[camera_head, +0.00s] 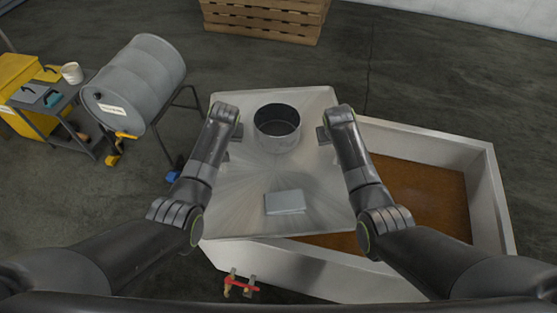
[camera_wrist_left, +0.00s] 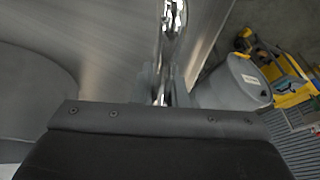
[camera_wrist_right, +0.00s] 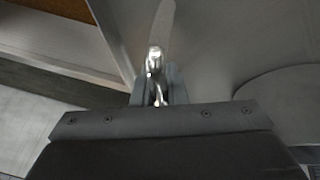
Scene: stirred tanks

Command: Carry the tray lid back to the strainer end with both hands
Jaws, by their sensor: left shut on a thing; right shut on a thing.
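The tray lid (camera_head: 250,195) is a broad, square, brushed-metal plate with a round dark collar (camera_head: 277,127) and a small rectangular plate (camera_head: 285,201) on top. It covers the left part of a pale rectangular tank (camera_head: 486,185), whose right part is open over brown contents (camera_head: 430,190). My left gripper (camera_wrist_left: 163,88) is shut on a shiny handle at the lid's left side. My right gripper (camera_wrist_right: 157,88) is shut on a matching handle at its right side. My wrists hide most of both handles in the head view. Whether the lid touches the tank rim is unclear.
A grey drum (camera_head: 140,80) lies on a stand at the left, beside a dark cart (camera_head: 50,100) with a yellow bin (camera_head: 18,75). A wooden pallet stack (camera_head: 265,18) stands at the back. A red-handled valve (camera_head: 241,284) projects at the tank's front. Floor is open behind the tank.

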